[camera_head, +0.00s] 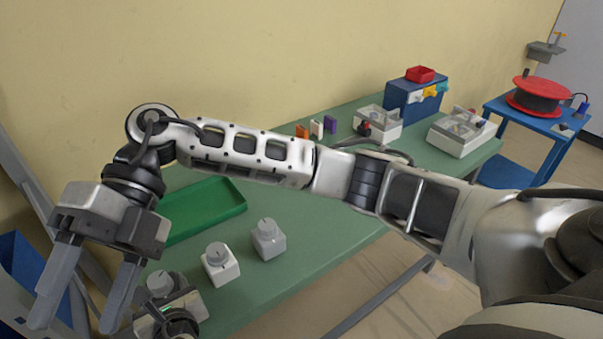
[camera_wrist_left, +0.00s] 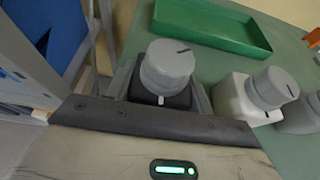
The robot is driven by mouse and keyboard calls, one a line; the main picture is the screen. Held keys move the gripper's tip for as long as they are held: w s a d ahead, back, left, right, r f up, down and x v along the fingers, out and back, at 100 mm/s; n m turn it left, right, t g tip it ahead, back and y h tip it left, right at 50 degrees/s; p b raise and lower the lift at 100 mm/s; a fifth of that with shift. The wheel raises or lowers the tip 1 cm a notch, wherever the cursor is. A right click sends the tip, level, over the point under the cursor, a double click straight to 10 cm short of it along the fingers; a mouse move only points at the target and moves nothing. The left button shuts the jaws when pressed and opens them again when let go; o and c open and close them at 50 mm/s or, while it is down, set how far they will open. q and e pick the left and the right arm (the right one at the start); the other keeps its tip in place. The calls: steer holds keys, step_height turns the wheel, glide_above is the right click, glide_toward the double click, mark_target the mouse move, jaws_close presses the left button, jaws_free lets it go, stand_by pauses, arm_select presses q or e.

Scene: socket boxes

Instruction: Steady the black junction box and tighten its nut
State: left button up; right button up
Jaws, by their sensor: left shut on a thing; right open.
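The black junction box (camera_wrist_left: 177,101) stands between the jaws of my left gripper (camera_wrist_left: 160,95) in the left wrist view, topped by a round grey nut (camera_wrist_left: 167,65). A dark line on the nut points to the right; a pale tick shows on the box's near side. In the head view the nut (camera_head: 160,283) shows at the lower left, with my left gripper (camera_head: 165,304) around the box, which is mostly hidden. My right gripper (camera_head: 75,318) is open and empty, its fingers pointing down to the left of the nut, apart from it.
A green tray (camera_head: 205,211) lies behind. My right arm crosses above the table. A blue container (camera_head: 22,262) is at far left.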

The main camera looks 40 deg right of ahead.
steer(key=s+d+f+m+t+h, duration=0.1)
steer(key=d+f+m+t+h, duration=0.1)
steer(key=d+f+m, duration=0.5)
steer(key=s+d+f+m+t+h, duration=0.2)
steer(key=d+f+m, duration=0.5)
steer(key=d+f, duration=1.1)
steer(key=d, duration=0.4)
steer(key=shift+d+f+m, duration=0.15)
steer(key=shift+d+m, duration=0.15)
steer(key=shift+d, duration=0.05)
